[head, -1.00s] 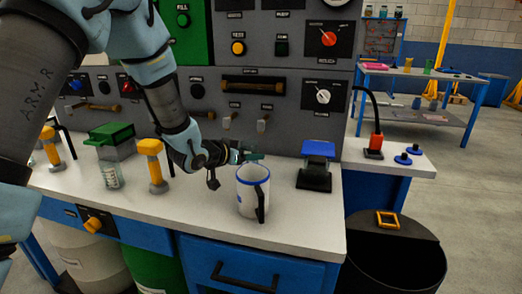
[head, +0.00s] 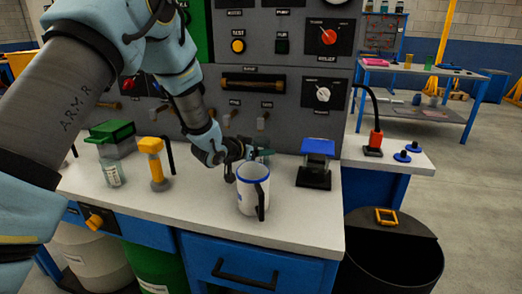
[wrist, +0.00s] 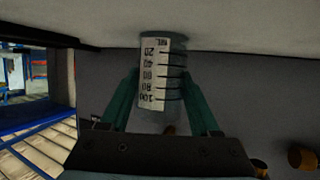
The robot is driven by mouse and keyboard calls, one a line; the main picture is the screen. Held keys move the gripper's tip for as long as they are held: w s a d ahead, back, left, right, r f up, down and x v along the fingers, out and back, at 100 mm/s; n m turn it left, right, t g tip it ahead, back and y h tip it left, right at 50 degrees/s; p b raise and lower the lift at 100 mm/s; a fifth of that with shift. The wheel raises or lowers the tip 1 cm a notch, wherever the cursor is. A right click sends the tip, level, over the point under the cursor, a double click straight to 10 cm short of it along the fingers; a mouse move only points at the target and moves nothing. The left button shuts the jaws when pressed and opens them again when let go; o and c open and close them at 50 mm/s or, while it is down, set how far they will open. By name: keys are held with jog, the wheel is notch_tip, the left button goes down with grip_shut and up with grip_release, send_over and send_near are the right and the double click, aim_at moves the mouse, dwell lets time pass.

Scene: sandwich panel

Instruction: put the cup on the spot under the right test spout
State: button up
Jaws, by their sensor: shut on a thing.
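My gripper (head: 262,155) is low over the counter, behind a white mug with a blue rim (head: 248,199) that hides part of it. In the wrist view its two green fingers (wrist: 164,100) are shut on a clear graduated cup (wrist: 176,75) with a white scale label. The cup's far end is close to the pale counter surface; I cannot tell if it touches. A yellow-topped post (head: 153,165) with a black spout (head: 168,155) stands on the counter to the left. No marked spot is visible under it.
A second graduated jar (head: 113,173) and a green-lidded box (head: 112,138) stand left of the yellow post. A blue-topped black stand (head: 316,165) is right of the mug. The grey control panel (head: 285,125) rises behind. A black bin (head: 390,255) stands right of the counter.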

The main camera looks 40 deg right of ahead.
jog(key=o, duration=1.4)
jog(key=shift+c, duration=0.2)
jog(key=shift+r+p, duration=0.15)
jog(key=shift+p, duration=0.15)
jog(key=b+v, duration=0.1)
jog(key=v, duration=1.1)
